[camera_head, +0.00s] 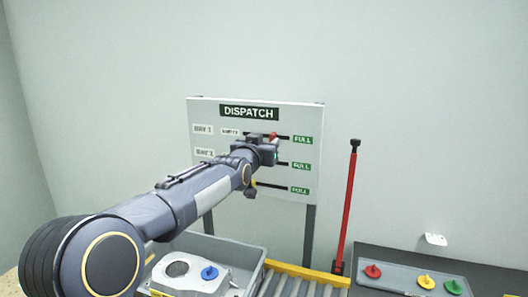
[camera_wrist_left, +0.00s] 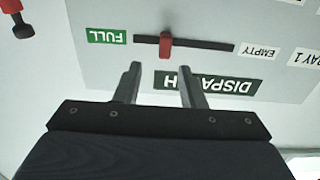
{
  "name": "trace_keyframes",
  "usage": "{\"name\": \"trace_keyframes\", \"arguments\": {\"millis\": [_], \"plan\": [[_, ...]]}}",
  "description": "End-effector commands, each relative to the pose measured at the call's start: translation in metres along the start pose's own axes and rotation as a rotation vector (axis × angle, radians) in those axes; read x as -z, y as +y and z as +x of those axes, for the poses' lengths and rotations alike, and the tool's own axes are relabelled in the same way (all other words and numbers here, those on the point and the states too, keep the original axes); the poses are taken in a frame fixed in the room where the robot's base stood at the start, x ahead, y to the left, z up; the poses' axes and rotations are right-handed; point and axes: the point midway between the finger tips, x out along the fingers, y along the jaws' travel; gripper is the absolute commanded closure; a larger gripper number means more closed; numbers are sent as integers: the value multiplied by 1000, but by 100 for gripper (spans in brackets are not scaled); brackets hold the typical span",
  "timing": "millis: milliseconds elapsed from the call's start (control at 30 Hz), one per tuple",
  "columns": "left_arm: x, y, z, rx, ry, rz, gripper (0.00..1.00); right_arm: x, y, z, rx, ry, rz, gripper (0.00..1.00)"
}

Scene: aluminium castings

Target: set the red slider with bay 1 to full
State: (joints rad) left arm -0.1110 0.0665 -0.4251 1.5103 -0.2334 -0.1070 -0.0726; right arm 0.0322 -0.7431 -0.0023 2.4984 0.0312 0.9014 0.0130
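The white DISPATCH board (camera_head: 212,111) stands against the wall, with its top row labelled BAY 1, EMPTY and FULL. The red slider (camera_head: 273,135) on that row sits partway along its dark slot, behind the tip of my left gripper (camera_head: 272,148). In the left wrist view, which shows the board upside down, the red slider (camera_wrist_left: 165,46) is nearer the green FULL label (camera_wrist_left: 107,36) than the EMPTY label. My left gripper's fingers (camera_wrist_left: 160,68) are apart, with the slider just beyond their tips and between their lines. I cannot tell whether they touch it. My right gripper is not in view.
Two lower rows of the board are partly hidden by my left arm. A red pole (camera_head: 347,205) stands right of the board. Below are a grey crate (camera_head: 255,272) with a casting, a roller conveyor (camera_head: 300,282), and a tray (camera_head: 398,279) with red, yellow and green pieces.

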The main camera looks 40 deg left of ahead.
Motion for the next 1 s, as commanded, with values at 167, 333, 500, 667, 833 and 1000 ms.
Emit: {"name": "trace_keyframes", "arguments": {"millis": [167, 333, 500, 667, 833, 1000], "plan": [[4, 2, -15, -2, 0, -2, 64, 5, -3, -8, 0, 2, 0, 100], [1, 0, -19, 1, -3, 0, 64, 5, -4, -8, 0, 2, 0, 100], [1, 0, -19, 1, -3, 0, 64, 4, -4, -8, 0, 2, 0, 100], [1, 0, -19, 1, -3, 0, 64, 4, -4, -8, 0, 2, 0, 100], [0, 0, -20, 0, -5, -2, 64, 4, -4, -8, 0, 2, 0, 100], [-24, 8, -42, -45, -98, -65, 64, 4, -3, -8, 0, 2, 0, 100]]}}
